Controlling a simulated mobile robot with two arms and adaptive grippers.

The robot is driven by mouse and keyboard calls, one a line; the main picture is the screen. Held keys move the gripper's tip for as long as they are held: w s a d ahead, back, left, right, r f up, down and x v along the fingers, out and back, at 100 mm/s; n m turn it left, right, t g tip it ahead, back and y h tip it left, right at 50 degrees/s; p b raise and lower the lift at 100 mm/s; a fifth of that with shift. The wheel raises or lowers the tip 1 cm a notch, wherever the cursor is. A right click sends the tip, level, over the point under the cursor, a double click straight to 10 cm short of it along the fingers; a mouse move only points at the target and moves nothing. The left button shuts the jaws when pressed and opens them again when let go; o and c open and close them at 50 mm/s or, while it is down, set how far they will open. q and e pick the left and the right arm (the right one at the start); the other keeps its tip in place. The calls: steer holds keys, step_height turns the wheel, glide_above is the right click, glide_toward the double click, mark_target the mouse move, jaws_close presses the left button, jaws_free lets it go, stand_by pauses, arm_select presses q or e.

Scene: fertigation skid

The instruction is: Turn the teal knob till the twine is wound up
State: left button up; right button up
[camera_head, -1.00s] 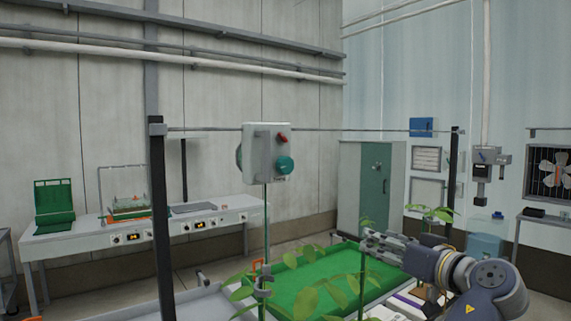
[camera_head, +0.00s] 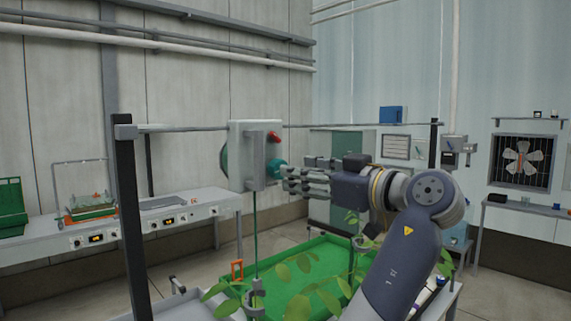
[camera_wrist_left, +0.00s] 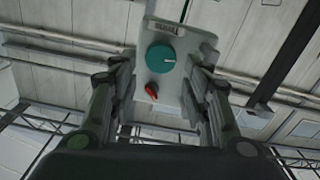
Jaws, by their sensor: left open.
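The teal knob (camera_head: 276,168) sits on the front face of a grey box (camera_head: 247,150) hung on a horizontal rail. In the left wrist view the round teal knob (camera_wrist_left: 161,58) lies between the two fingers. My left gripper (camera_head: 286,180) is open, its fingertips close to the knob; I cannot tell if they touch it. The green twine (camera_head: 255,230) hangs down from the box to a grey clip (camera_head: 256,297) by a plant. My right gripper is out of view.
A red switch (camera_head: 274,137) sits just above the knob; it also shows in the left wrist view (camera_wrist_left: 151,91). A dark post (camera_head: 130,220) stands at the left. Plants and a green tray (camera_head: 318,256) lie below. A bench (camera_head: 150,222) stands behind.

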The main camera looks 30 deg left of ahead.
mark_target(278, 169)
arm_select(q)
steer(key=p+x, duration=0.1)
steer(key=x, duration=0.4)
steer(key=shift+w+a+f, duration=0.15)
steer(key=shift+a, duration=0.25)
steer(key=c, duration=0.8)
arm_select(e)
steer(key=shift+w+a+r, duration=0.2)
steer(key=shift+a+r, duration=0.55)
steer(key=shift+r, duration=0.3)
